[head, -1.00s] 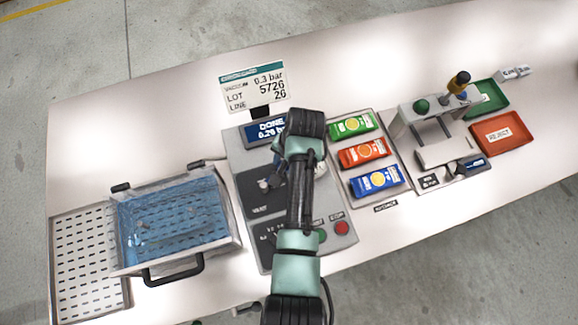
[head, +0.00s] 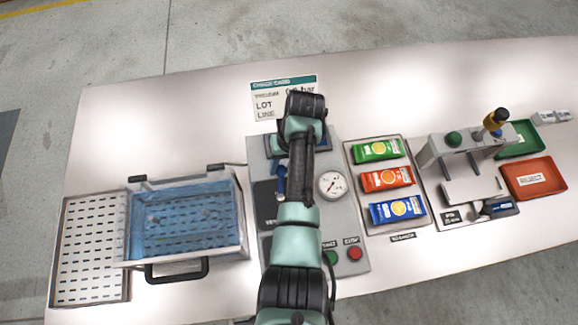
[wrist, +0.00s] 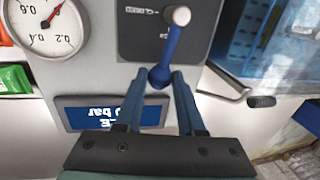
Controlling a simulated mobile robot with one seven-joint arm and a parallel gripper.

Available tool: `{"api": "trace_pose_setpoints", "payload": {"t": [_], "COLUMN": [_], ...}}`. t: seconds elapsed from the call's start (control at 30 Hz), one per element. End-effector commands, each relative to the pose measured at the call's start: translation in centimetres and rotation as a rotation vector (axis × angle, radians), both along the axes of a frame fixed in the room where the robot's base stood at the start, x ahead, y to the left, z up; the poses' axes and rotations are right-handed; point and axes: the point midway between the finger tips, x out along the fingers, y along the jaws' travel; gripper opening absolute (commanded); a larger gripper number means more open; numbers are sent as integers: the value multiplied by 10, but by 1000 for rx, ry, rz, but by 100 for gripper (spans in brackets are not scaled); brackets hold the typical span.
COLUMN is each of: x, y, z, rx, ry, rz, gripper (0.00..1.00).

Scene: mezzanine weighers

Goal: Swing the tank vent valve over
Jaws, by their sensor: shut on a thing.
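The vent valve has a blue lever (wrist: 170,48) with a round blue knob and a pale pivot end, set on a dark plate (wrist: 140,38) of the grey machine panel. In the wrist view the lever runs from the pivot towards the blue display (wrist: 85,115). My gripper (wrist: 160,80) is shut on the knob end, one blue finger on each side. In the head view the lever (head: 281,181) shows just left of my arm, which hides my fingertips and part of the panel.
A round gauge (head: 332,184) sits right of my arm, above a green and a red button (head: 355,254). A clear blue-tinted tank (head: 187,218) stands left. Packets lie in a tray (head: 417,219) to the right, beside a press-like stand (head: 429,154).

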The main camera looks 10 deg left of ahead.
Motion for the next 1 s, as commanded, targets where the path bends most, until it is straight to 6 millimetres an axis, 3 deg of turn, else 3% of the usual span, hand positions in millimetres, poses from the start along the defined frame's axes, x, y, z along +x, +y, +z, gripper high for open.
{"api": "trace_pose_setpoints", "payload": {"t": [0.3,0.9,0.93,1.0], "x": [-2,-3,-3,-3], "y": [11,14,14,14], "z": [0,0,0,0], "rx": [1,1,1,1], "ry": [-2,0,0,0], "rz": [144,181,181,180], "gripper": [0,0,42,54]}}
